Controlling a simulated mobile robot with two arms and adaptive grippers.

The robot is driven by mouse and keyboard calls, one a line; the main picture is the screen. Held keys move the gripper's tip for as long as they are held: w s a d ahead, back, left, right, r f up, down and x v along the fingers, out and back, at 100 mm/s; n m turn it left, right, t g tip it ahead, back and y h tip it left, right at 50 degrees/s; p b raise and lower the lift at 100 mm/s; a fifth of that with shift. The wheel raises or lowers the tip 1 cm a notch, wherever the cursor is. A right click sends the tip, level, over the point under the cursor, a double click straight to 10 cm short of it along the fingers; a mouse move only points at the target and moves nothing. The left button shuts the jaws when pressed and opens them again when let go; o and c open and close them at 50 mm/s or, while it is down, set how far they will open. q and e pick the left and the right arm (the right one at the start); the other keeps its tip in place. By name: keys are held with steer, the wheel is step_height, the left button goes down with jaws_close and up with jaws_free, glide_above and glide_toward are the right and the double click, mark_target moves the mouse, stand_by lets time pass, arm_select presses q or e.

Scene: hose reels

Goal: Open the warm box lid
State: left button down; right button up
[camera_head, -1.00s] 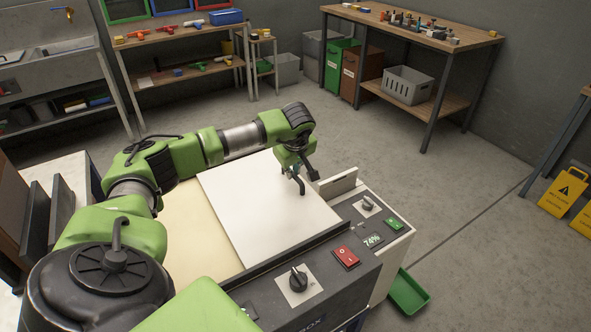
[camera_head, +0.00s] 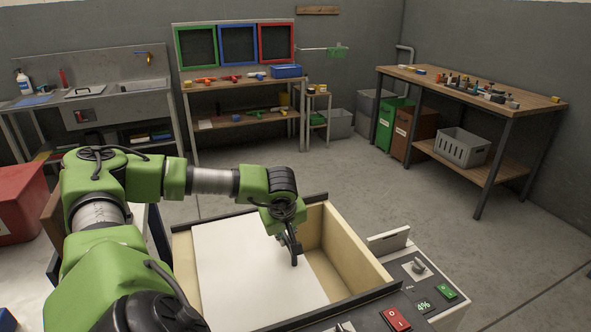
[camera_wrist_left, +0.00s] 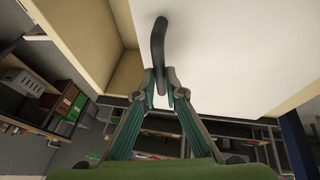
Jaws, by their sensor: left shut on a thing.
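The warm box (camera_head: 372,262) is below me with pale wooden walls and a dark rim. Its white lid (camera_head: 245,265) covers the left and middle part of the opening. The right part is open and shows bare inner walls. My left gripper (camera_head: 291,243) is at the lid's right side, shut on the dark lid handle (camera_head: 294,259). In the left wrist view the fingers (camera_wrist_left: 160,88) close around the lower end of the curved handle (camera_wrist_left: 158,45), with the white lid (camera_wrist_left: 220,45) behind it. My right gripper is not in view.
A control panel with a red switch (camera_head: 396,319), a knob (camera_head: 419,266) and a green switch (camera_head: 446,291) lies along the box's right front. A workbench (camera_head: 470,90) stands at the back right, with a grey crate (camera_head: 462,148) below. The floor between is clear.

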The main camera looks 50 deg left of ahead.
arm_select(q)
steer(key=shift+a+r, duration=0.1)
steer(key=c, duration=2.1)
jaws_free()
steer(key=shift+s, duration=0.1)
steer(key=shift+r, duration=0.1)
steer(key=v, duration=1.2)
steer(key=shift+s, duration=0.1)
steer(key=shift+f, duration=0.25)
